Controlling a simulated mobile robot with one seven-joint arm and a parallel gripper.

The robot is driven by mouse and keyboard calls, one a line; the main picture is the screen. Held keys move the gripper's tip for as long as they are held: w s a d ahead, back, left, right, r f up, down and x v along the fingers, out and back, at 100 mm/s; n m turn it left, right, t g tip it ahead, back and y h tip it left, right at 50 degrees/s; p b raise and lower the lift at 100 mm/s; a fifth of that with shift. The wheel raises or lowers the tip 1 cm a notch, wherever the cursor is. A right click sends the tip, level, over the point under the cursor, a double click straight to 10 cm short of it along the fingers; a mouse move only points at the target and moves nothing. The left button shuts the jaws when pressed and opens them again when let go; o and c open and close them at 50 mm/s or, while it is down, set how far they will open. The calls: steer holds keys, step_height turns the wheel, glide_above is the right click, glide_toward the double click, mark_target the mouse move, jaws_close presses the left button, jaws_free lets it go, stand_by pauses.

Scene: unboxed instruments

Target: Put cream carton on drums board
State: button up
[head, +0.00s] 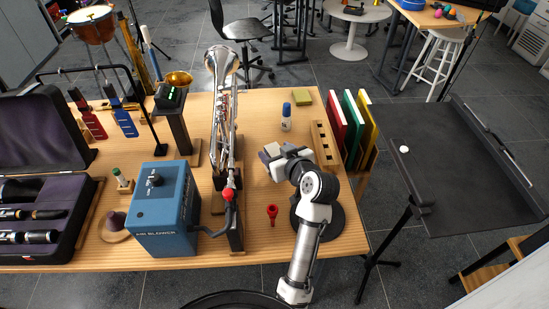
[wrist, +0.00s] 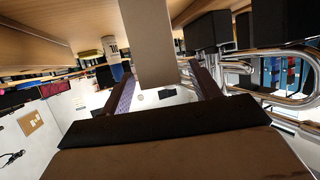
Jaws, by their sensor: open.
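My gripper (wrist: 160,95) is open, with one finger on each side of a plain cream block that looks like the cream carton (wrist: 145,45) in the wrist view. Whether the fingers touch it cannot be told. The wrist picture is upside down, with the wooden table at the top. In the head view my gripper (head: 268,155) is low over the table, right of the silver trumpet. A small pale face of the carton (head: 272,149) seems to show at the gripper; the rest is hidden. I cannot make out which surface is the drums board.
The trumpet (head: 222,75) on its stand and the blue air blower box (head: 165,210) stand left of my gripper. A red object (head: 272,213) lies in front.

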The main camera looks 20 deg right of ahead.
steer(key=shift+p+x, duration=0.35)
steer(key=shift+x, duration=1.2)
steer(key=shift+a+r, duration=0.1)
steer(key=shift+a, duration=0.05)
steer(key=shift+c, duration=0.3)
steer(key=c, duration=1.1)
steer(key=shift+r, duration=0.15)
